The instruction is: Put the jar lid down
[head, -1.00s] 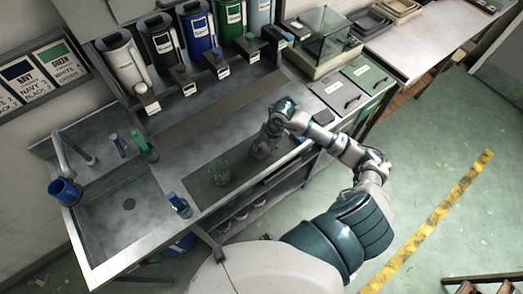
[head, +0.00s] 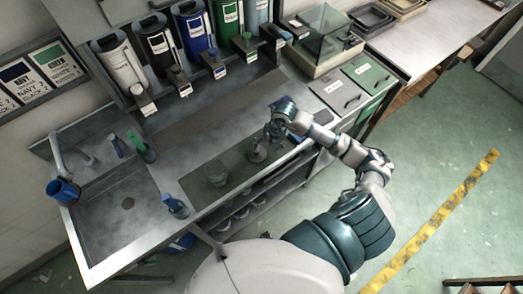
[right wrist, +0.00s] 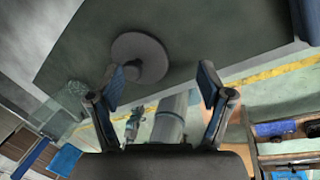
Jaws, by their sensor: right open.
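The jar lid (head: 257,154) is a small grey disc lying on the dark mat (head: 235,167) at the front of the bench. My right gripper (head: 272,138) is above and just right of the lid in the head view. In the right wrist view its fingers (right wrist: 161,84) are spread with nothing held between them. A clear glass jar (head: 216,173) stands on the mat left of the lid. My left gripper is out of view.
A sink (head: 125,220) with a tap and a blue cup (head: 62,190) is at the left. Labelled canisters (head: 160,45) line the back. A glass case (head: 325,42) and lidded bins (head: 340,92) stand at the right. The bench strip behind the mat is clear.

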